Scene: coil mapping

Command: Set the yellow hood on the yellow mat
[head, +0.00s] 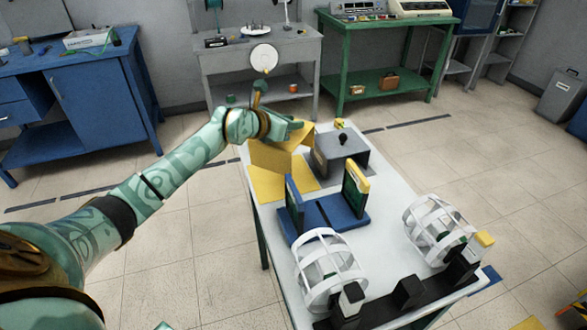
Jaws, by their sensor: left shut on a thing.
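The yellow hood (269,158) is a folded, open-bottomed yellow piece at the far left of the white table. The yellow mat (268,186) lies flat on the table beneath and in front of it. My left gripper (298,130) is at the top of the hood and shut on it. The hood looks tilted and covers the back of the mat; I cannot tell whether its lower edge touches the mat. A small piece of my right arm may show at the bottom edge, but my right gripper is not in view.
A grey box with a black knob (342,153) stands right of the hood. A blue stand with upright panels (322,212) is in front. Two white cages (329,267) on a black base fill the near end. Benches line the back wall.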

